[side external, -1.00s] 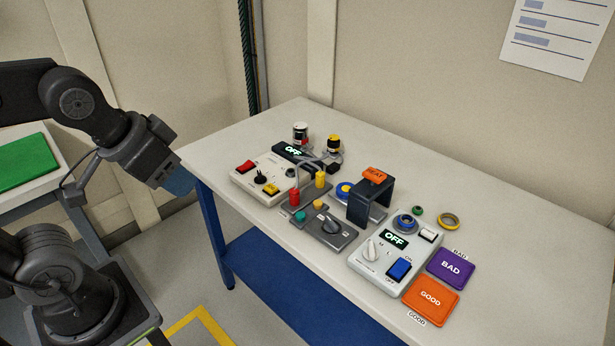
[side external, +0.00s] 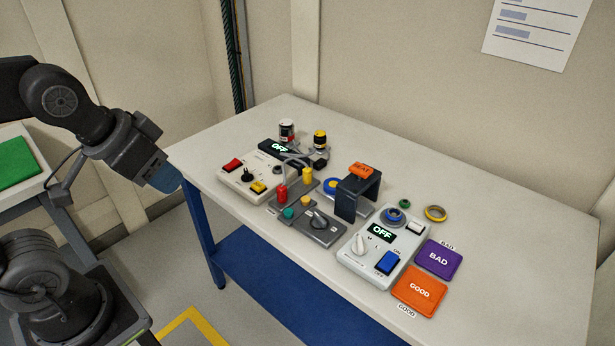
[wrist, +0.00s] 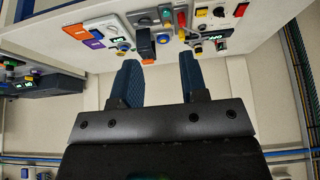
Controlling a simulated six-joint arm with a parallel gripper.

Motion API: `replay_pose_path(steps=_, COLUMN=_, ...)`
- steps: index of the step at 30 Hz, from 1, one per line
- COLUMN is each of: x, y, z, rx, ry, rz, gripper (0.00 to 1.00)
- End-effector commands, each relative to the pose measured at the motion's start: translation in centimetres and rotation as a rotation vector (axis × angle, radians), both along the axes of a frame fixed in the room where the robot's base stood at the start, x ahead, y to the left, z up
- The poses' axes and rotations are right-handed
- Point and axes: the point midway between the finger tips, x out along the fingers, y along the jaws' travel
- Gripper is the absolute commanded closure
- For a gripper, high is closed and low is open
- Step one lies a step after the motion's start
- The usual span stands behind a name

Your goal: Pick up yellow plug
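The yellow plug (side external: 307,174) stands upright on the table in the side view, behind and right of a red plug (side external: 281,194). A grey cable arches near the plugs. My gripper (side external: 165,178) is off the table's left end, well away from the yellow plug. In the wrist view its two blue fingers (wrist: 157,68) are apart with nothing between them.
A white switch box (side external: 243,188) is left of the plugs, and a grey knob panel (side external: 322,235) is in front. A dark arch (side external: 346,203) stands to the right. Beyond it are a meter box (side external: 355,267), orange (side external: 428,298) and purple (side external: 437,260) pads. The table's far right is clear.

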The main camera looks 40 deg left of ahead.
Motion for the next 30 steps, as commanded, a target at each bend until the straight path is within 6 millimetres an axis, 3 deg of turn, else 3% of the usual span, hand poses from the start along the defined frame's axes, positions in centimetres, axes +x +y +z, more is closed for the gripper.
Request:
replay_pose_path(steps=5, x=4.4, y=0.4, z=1.1, rx=-0.001, ry=0.022, rz=0.042, gripper=0.6)
replay_pose_path(steps=10, x=11.3, y=1.1, z=1.3, rx=-0.003, ry=0.043, rz=0.105, gripper=0.6)
replay_pose_path(steps=14, x=16.7, y=1.6, z=0.1, rx=-0.005, ry=0.057, rz=0.151, gripper=0.6)
replay_pose_path(steps=20, x=24.8, y=2.4, z=-3.9, rx=-0.009, ry=0.077, rz=0.219, gripper=0.6)
replay_pose_path(steps=24, x=29.6, y=3.0, z=-7.8, rx=-0.011, ry=0.088, rz=0.261, gripper=0.6)
replay_pose_path(steps=30, x=33.5, y=3.6, z=-12.2, rx=-0.014, ry=0.096, rz=0.299, gripper=0.6)
